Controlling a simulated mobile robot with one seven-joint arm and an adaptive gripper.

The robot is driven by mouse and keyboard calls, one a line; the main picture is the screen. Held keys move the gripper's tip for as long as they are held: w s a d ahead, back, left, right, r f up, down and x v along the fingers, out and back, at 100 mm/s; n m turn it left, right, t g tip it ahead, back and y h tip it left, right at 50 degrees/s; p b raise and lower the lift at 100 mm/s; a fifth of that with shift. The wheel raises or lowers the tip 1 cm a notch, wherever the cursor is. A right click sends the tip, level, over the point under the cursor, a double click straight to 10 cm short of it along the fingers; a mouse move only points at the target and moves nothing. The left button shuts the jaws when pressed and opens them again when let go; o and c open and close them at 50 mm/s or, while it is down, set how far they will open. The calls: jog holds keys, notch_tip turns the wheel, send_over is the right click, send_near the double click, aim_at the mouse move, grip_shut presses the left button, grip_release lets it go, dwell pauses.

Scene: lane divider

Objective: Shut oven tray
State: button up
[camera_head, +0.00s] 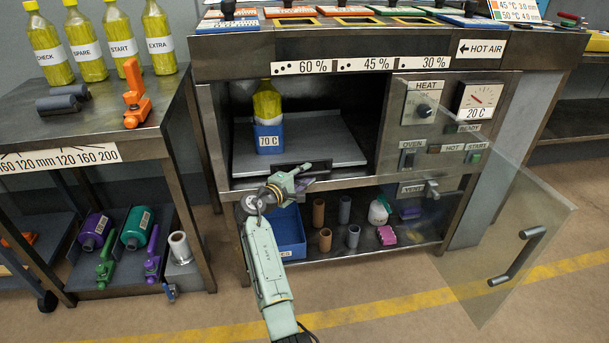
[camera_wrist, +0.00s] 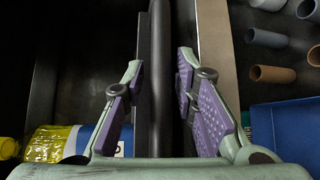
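The oven tray (camera_head: 335,142) is a flat grey plate low in the open oven compartment, with a dark bar handle at its front edge. A bottle with a yellow top and blue "70 C" base (camera_head: 268,138) stands upright on its left part. My gripper (camera_head: 290,182) is at the tray's front, by the handle. In the wrist view, the dark handle bar (camera_wrist: 161,60) runs between the two purple-padded fingers (camera_wrist: 160,85). Gaps show beside the bar, so the fingers look open around it. The gripper hides part of the handle in the head view.
The glass oven door (camera_head: 515,235) stands open at the right, its handle facing outward. A lower shelf holds a blue bin (camera_head: 289,232) and several small cylinders. A side table (camera_head: 80,150) with several yellow bottles stands at the left. The floor in front is clear.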

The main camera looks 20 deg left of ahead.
jog(key=shift+o, duration=0.6)
jog(key=shift+s, duration=0.15)
jog(key=v, duration=0.7)
jog(key=shift+s, duration=0.35)
jog(key=shift+a+r, duration=0.1)
